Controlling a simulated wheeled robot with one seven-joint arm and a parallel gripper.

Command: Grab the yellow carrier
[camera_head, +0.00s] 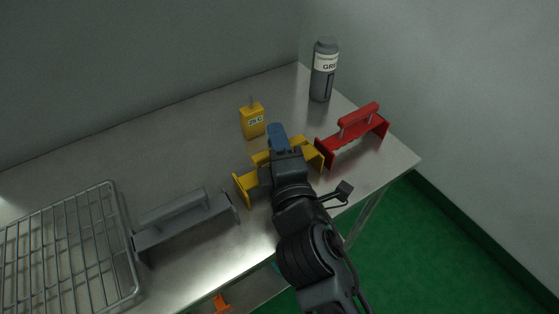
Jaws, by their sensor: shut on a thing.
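The yellow carrier (244,185) stands on the metal table, between a grey carrier and a red carrier. It has upright end plates; its right end (313,153) shows beyond my arm. My gripper (279,139) is over the middle of the yellow carrier and shut on it. My gripper and wrist hide the carrier's middle and the fingertips. I cannot tell whether the carrier is lifted off the table.
A grey carrier (186,228) is to the left, beside a wire rack (123,235). A red carrier (363,131) is close on the right. Behind stand a small yellow box (252,122) and a grey bottle (323,72). The metal table (170,150) is clear at back left.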

